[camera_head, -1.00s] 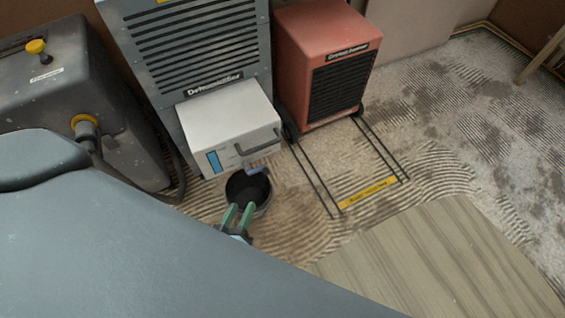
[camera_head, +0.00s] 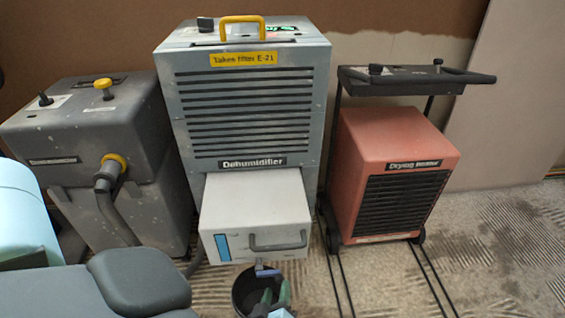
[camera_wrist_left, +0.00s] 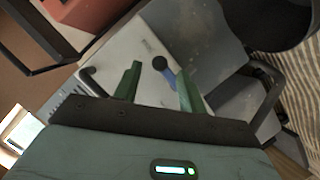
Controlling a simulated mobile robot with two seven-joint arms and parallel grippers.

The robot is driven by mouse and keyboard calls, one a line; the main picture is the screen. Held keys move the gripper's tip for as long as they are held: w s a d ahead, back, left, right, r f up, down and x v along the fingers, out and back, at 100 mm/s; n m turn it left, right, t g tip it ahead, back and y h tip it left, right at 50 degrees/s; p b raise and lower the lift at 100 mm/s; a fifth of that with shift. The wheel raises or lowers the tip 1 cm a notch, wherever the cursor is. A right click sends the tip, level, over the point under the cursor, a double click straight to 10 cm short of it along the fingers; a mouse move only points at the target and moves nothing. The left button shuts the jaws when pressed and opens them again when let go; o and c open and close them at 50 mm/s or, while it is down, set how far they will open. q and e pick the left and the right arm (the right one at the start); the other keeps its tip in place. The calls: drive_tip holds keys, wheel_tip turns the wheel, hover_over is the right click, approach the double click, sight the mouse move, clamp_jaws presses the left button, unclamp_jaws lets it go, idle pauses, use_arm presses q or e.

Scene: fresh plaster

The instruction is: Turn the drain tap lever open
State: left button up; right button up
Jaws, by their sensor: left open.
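The drain tap lever (camera_head: 267,273) is a small blue handle low on the front of the dehumidifier (camera_head: 250,110), below its pale tank drawer (camera_head: 255,208). It also shows in the left wrist view (camera_wrist_left: 169,78), beside a dark round knob-like part. My left gripper (camera_head: 274,295) has green fingers and is open, just below the lever in the head view and over the black bucket (camera_head: 242,292). In the left wrist view the lever appears between the spread fingers of the gripper (camera_wrist_left: 158,85); I cannot tell whether they touch it. My right gripper is out of view.
A grey machine (camera_head: 110,150) with a hose stands at left. A red drying heater (camera_head: 385,150) on a black wheeled frame stands at right. A handle (camera_head: 278,246) juts from the drawer above the lever. The floor at far right is open.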

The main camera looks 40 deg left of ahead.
sight(279, 282)
use_arm(q)
drive_tip(key=b+x, duration=0.1)
drive_tip(key=x, duration=0.4)
drive_tip(key=shift+w+f+b, duration=0.1)
drive_tip(key=shift+f+b, duration=0.1)
drive_tip(key=shift+b, duration=0.1)
drive_tip(key=shift+w+a+f, duration=0.15)
drive_tip(key=shift+w+a, duration=0.25)
drive_tip(key=shift+w, duration=0.1)
drive_tip(key=shift+w+a, duration=0.1)
drive_tip(key=shift+w, duration=0.05)
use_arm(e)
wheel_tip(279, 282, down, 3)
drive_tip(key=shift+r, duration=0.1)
use_arm(q)
drive_tip(key=c, duration=0.7)
drive_tip(key=shift+c, duration=0.8)
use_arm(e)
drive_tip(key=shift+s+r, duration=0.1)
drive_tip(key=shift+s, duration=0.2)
